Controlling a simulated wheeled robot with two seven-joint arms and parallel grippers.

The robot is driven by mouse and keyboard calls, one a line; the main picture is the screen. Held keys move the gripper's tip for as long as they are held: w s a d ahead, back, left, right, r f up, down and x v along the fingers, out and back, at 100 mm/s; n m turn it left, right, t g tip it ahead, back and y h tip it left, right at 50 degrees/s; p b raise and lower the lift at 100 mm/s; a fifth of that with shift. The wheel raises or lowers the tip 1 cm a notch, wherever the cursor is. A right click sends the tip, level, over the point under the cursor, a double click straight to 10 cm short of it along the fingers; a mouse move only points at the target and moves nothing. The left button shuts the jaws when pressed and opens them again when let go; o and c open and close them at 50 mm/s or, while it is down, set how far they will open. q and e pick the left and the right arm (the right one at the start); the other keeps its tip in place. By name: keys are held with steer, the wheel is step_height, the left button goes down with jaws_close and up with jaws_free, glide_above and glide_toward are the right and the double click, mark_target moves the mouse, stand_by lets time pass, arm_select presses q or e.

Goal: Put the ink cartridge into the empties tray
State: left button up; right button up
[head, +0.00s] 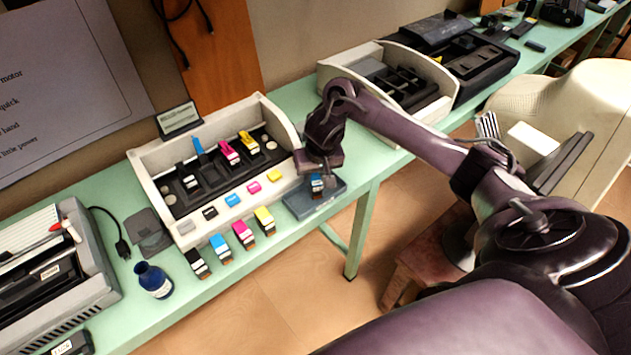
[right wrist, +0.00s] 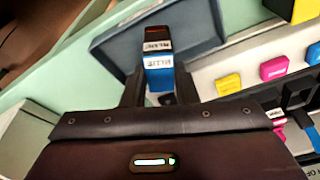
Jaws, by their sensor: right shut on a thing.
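The ink cartridge (right wrist: 158,75), blue and black with a white label reading BLUE, is held between the fingers of my right gripper (right wrist: 160,92). In the head view the cartridge (head: 317,184) shows below my right gripper (head: 318,172), over the shallow grey-blue tray (head: 328,203) at the table's front edge. In the right wrist view the cartridge overlaps the near part of the tray (right wrist: 205,25). I cannot tell whether it touches the tray floor. No other cartridge shows in the tray. My left gripper is not in view.
An opened printer (head: 150,160) with coloured cartridges in its slots stands left of the tray. Several cartridges (head: 243,235) stand in a row along its front. A blue bottle (head: 153,280) is further left. A second opened machine (head: 430,108) stands behind my right arm.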

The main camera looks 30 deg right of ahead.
steer(key=shift+x, duration=0.85)
steer(key=shift+s, duration=0.2)
steer(key=o, duration=1)
steer(key=shift+f, duration=0.1)
steer(key=shift+o, duration=0.2)
steer(key=shift+r, duration=0.25)
steer(key=p+v, duration=0.5)
steer(key=v, duration=0.6)
steer(key=shift+s+r+p, duration=0.15)
steer(key=shift+r+p, duration=0.2)
steer(key=shift+p, duration=0.05)
